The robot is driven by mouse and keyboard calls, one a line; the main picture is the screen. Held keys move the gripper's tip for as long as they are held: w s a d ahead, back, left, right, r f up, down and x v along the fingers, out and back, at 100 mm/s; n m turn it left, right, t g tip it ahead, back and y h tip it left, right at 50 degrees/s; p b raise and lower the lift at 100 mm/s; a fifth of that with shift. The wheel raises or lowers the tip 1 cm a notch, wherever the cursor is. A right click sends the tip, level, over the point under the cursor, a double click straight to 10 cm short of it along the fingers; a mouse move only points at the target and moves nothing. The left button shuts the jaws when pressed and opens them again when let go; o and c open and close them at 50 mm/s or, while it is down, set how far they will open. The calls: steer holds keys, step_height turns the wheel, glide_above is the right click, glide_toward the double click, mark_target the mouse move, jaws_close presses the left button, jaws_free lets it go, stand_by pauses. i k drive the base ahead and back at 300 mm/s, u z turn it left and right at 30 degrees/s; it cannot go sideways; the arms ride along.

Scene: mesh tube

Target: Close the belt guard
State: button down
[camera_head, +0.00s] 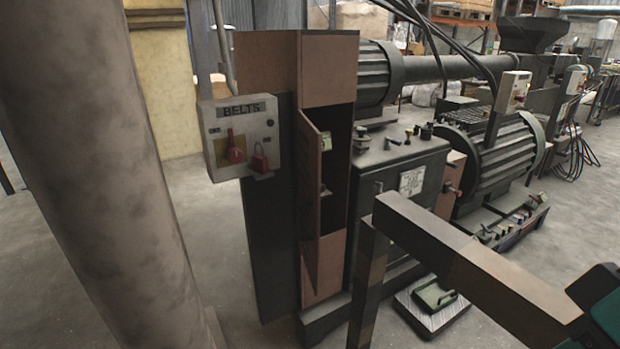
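The belt guard (328,75) is a tall, narrow brown housing on a dark machine in the middle of the view. Its hinged brown door (309,190) stands ajar, turned out on its left edge. A dark opening (338,165) with a small pale part inside shows to the right of the door. A grey box (240,135) marked BELTS, with a red handle and a red padlock, is in front of the housing on the left. My gripper is not recognisable in this view. A dark teal shape at the lower right edge is cut off.
A thick grey column (95,150) fills the left side. A brown rail (470,265) with an upright post (366,280) stands before the machine at the lower right. Ribbed motors (490,155) are behind. Bare floor (215,240) lies between column and guard.

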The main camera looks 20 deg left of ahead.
mark_target(309, 138)
steer(key=u, duration=0.75)
steer(key=i, duration=0.9)
steer(key=u, duration=0.2)
